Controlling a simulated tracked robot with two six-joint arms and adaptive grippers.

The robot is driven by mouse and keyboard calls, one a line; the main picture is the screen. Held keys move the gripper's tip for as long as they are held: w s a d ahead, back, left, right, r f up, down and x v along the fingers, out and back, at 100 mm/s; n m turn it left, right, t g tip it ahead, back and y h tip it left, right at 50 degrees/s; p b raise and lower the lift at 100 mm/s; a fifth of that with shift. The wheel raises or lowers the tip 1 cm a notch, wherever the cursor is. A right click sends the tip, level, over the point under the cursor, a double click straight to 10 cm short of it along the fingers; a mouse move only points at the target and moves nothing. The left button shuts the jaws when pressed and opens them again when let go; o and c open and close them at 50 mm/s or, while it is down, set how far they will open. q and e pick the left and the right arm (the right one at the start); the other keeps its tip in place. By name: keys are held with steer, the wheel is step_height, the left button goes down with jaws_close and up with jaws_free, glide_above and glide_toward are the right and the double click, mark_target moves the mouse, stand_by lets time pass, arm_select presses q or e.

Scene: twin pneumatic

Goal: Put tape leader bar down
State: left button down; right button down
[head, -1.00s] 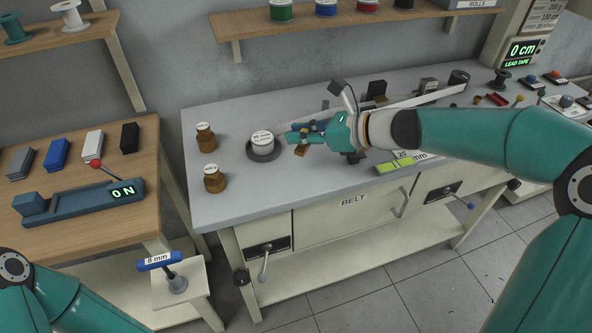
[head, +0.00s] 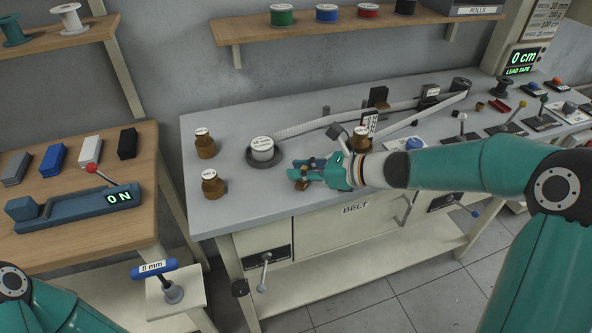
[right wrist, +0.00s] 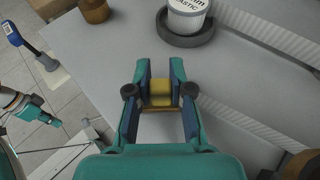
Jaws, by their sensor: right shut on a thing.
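My right gripper (head: 302,175) is shut on a small brass-and-brown bar, the tape leader bar (head: 303,184), over the front part of the grey bench left of its middle. In the right wrist view the bar (right wrist: 161,96) sits crosswise between the two fingers (right wrist: 160,90), a yellow block on a brown strip. I cannot tell whether it touches the bench top. The left gripper is out of the head view; a small teal end that looks like it (right wrist: 42,112) shows at the left of the right wrist view, its jaws unclear.
A white plastic roll (head: 262,149) sits on a dark round holder behind my right gripper. Brown weights (head: 212,184) and (head: 205,143) stand to the left. A pale belt (head: 325,123) runs along the back. Bare bench (head: 250,205) lies in front at left.

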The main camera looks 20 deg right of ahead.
steer(key=c, duration=1.1)
jaws_free()
steer(key=shift+o, duration=0.3)
steer(key=v, duration=1.2)
steer(key=shift+p, duration=0.45)
